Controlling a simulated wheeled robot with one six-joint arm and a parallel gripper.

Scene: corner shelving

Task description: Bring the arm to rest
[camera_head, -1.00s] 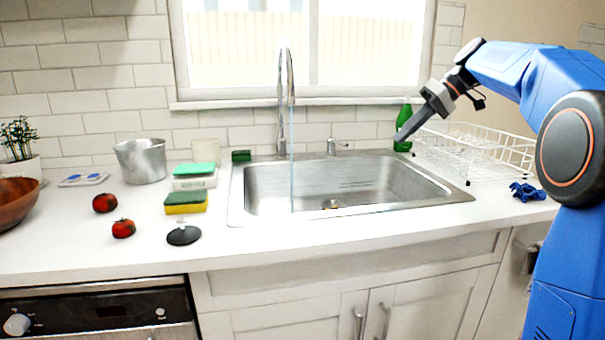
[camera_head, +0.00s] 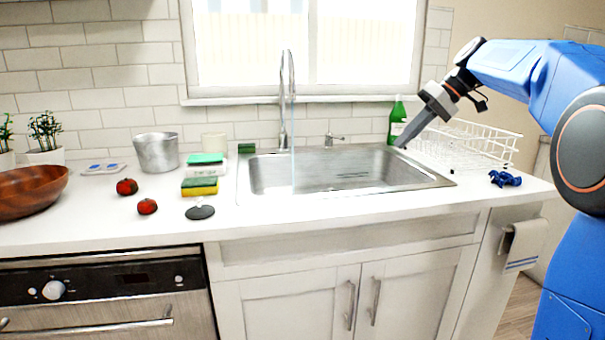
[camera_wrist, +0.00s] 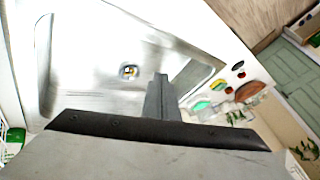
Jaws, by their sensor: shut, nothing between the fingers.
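My gripper (camera_head: 402,143) is shut and empty. In the head view it hangs at the end of my blue arm, tilted down to the left, in front of the right part of the sink (camera_head: 447,183) and close to the green bottle (camera_head: 397,112). In the wrist view the shut fingers (camera_wrist: 160,98) point out over the sink basin (camera_wrist: 95,60), with the drain (camera_wrist: 129,72) just left of the fingertips. Nothing hangs from the fingers.
A white wire dish rack (camera_head: 470,145) and a blue object (camera_head: 505,178) are on the right of the counter. Sponges (camera_head: 199,187), tomatoes (camera_head: 127,187), a metal pot (camera_head: 157,153) and a wooden bowl (camera_head: 30,192) are on the left. A thin stream falls from the faucet (camera_head: 284,100).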

